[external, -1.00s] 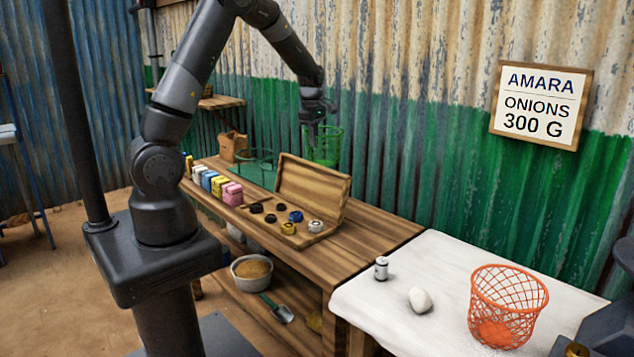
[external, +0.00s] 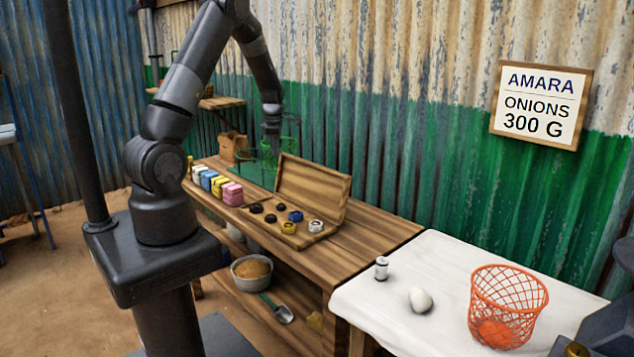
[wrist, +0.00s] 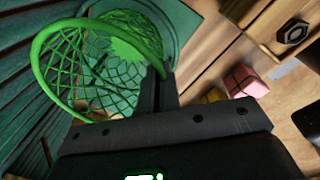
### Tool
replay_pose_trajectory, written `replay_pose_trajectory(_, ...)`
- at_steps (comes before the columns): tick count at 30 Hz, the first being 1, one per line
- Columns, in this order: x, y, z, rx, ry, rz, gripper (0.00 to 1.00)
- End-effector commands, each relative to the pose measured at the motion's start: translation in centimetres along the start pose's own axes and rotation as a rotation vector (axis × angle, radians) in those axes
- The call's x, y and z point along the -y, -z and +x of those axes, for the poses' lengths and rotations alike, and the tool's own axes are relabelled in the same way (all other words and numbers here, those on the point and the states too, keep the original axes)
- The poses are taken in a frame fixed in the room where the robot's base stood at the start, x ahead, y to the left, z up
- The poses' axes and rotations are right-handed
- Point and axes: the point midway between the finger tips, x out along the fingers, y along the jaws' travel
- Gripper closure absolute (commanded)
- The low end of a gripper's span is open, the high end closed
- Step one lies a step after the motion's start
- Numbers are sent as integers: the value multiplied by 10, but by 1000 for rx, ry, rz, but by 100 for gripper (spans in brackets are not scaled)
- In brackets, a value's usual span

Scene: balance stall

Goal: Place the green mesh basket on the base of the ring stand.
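The green mesh basket (wrist: 98,62) hangs from my gripper (wrist: 167,78), which is shut on its rim in the wrist view. In the external view the basket (external: 288,150) is partly hidden by my gripper (external: 272,148) and blends into the green wall. The ring stand is green, at the far end of the wooden bench; its flat base (external: 250,175) shows behind the open box. A green plate (wrist: 185,18) that looks like this base lies beyond the basket in the wrist view. I cannot tell whether the basket touches it.
The open wooden box (external: 312,190) with weights stands just right of the stand. A row of coloured packets (external: 215,185) lines the bench's left edge. The corrugated wall (external: 400,160) is close behind. An orange mesh basket (external: 508,308) stands on the white table.

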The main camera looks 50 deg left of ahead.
Motion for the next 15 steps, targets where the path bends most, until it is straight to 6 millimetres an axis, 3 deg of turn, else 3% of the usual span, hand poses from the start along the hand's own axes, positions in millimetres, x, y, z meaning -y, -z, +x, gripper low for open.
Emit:
replay_pose_trajectory(7, 3, 1, 33, -1, 3, -1, 100)
replay_pose_trajectory(15, 3, 0, 35, 0, 1, 0, 100)
